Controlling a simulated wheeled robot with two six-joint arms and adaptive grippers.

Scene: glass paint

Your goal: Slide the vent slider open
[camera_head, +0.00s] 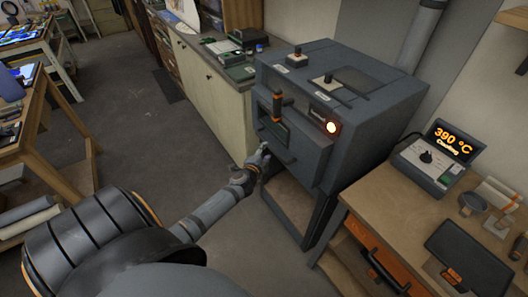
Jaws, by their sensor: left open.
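A grey kiln (300,150) stands in the middle right. On its top is a light plate with a dark upright knob (328,80), beside a dark rectangular patch (358,80); this looks like the vent slider, but its label is too small to read. A second small plate with a knob (297,58) sits farther back on the top. My left gripper (262,151) is low at the kiln's front, near the dark door bar (279,148), well below the top. It is open and small in view; whether it touches the kiln is unclear. My right gripper is not in view.
The kiln front has an orange-and-black latch (277,105) and a glowing round port (331,127). A controller (437,158) reading 390 °C, "Cooling", stands on the wooden bench (385,200) at right. A cabinet (215,90) stands behind left.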

